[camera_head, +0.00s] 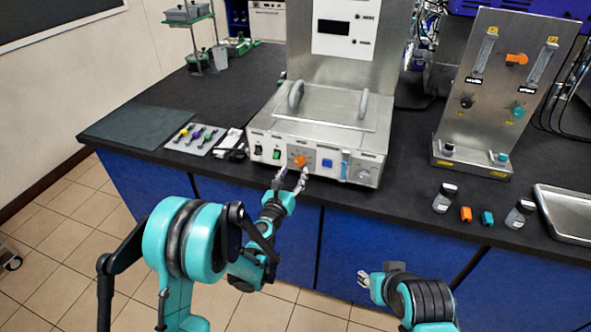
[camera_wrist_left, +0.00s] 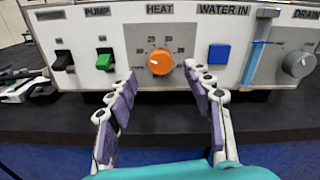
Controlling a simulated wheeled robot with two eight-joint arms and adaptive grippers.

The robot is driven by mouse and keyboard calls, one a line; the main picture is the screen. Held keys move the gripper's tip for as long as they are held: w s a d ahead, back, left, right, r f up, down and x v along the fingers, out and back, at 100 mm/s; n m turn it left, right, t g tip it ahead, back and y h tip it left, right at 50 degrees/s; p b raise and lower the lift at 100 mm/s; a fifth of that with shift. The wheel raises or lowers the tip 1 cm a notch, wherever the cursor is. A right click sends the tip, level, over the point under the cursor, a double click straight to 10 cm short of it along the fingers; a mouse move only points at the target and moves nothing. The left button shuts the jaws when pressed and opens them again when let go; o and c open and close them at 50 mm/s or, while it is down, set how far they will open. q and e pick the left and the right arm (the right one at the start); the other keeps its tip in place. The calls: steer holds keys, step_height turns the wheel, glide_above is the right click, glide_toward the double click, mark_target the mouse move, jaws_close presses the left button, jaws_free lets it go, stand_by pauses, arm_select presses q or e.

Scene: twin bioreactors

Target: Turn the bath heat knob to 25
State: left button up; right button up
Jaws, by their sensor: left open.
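The orange heat knob (camera_head: 300,161) is on the front panel of the steel bath unit (camera_head: 320,136). In the left wrist view the knob (camera_wrist_left: 160,61) sits under the word HEAT, with a printed number scale around it; its pointer is too small to read. My left gripper (camera_head: 290,178) is open in front of the panel. In the left wrist view its fingers (camera_wrist_left: 163,84) are spread below and to either side of the knob, with nothing between them. My right gripper (camera_head: 364,280) hangs low in front of the blue cabinets, away from the bath; its jaw opening is unclear.
The dark bench edge runs below the panel.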

mark_target(299, 163)
arm_select(q)
steer(key=b+x, duration=0.1)
steer(key=x, duration=0.4)
steer(key=shift+s, duration=0.1)
steer(key=c, duration=1.2)
